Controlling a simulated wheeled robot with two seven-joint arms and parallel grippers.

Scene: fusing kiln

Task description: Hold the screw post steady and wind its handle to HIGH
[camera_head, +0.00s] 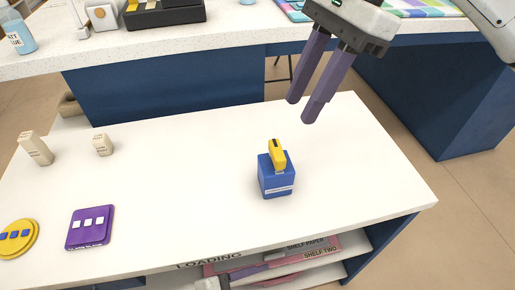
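The screw post (275,177) is a blue block with a pale label strip on its front, standing upright on the white table. Its yellow handle (277,154) sits on top, with a dark mark near its upper end. The label is too small to read. My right gripper (302,108) comes in from the upper right, above and beyond the post. Its two purple fingers are apart with nothing between them, and they do not touch the post. My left gripper is not in view.
The white table (180,170) is clear around the post. A purple tile (90,227), a yellow disc (19,239) and two beige blocks (36,149) (103,144) are on its left. Shelves (300,257) sit under its front edge. A counter (200,44) stands behind.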

